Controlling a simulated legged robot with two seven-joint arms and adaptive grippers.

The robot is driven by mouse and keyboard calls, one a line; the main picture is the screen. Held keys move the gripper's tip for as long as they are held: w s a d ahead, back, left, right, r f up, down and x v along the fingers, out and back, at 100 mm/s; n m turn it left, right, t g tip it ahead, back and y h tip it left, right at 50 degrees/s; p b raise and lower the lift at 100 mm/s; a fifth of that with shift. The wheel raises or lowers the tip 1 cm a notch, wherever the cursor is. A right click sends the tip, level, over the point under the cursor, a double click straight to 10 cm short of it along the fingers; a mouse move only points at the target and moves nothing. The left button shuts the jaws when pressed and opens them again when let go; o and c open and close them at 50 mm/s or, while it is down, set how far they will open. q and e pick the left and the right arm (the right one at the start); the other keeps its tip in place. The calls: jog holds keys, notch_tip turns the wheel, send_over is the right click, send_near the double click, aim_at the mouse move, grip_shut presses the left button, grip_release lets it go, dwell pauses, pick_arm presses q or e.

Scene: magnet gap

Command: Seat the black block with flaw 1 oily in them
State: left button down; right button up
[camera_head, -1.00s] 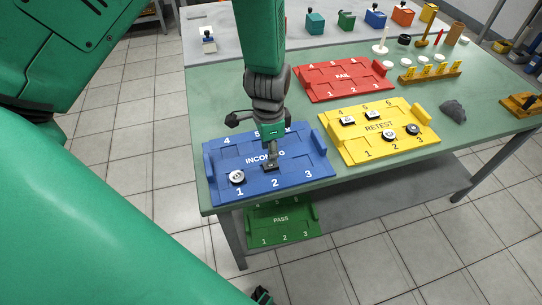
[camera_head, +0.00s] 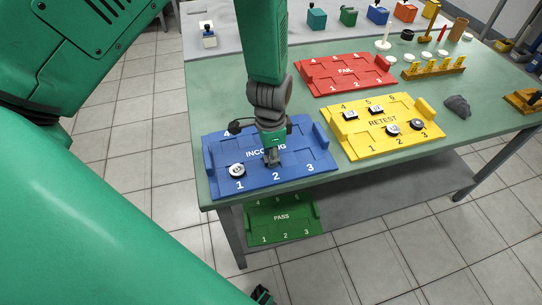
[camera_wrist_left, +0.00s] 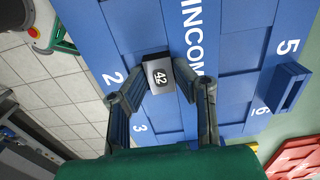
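The blue INCOMING tray (camera_head: 312,153) lies at the near left of the table. My left gripper (camera_head: 272,160) points down at its slot 2 and hides what is there in the head view. In the left wrist view, a small dark block with a grey top and a label like "42" (camera_wrist_left: 158,76) sits between the fingers of my left gripper (camera_wrist_left: 160,85). The fingertips flank it closely; whether they press on it I cannot tell. A round white-and-black piece (camera_head: 237,171) sits at slot 1. No flaw or oil can be made out. My right gripper is not in view.
The yellow RETEST tray (camera_head: 368,146) holds two block-like pieces (camera_head: 350,116) and two round pieces (camera_head: 393,130). The red FAIL tray (camera_head: 330,86) looks empty. The green PASS tray (camera_head: 280,232) lies lower, beneath the table edge, and looks empty. A dark rock-like lump (camera_head: 457,105) lies at right.

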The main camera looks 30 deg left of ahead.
pick_arm(q)
jog(key=shift+d+r+p, duration=0.25)
jog(key=shift+r+p, duration=0.1)
jog(key=shift+r, duration=0.05)
jog(key=shift+d+r+p, duration=0.15)
jog(key=shift+r+p, duration=0.5)
jog(key=shift+r, duration=0.1)
jog(key=shift+a+r+p, duration=0.15)
jog(key=shift+r+p, duration=0.55)
jog(key=shift+r, duration=0.05)
jog(key=shift+a+r+p, duration=0.1)
jog(key=shift+r+p, duration=0.6)
jog(key=shift+d, duration=0.1)
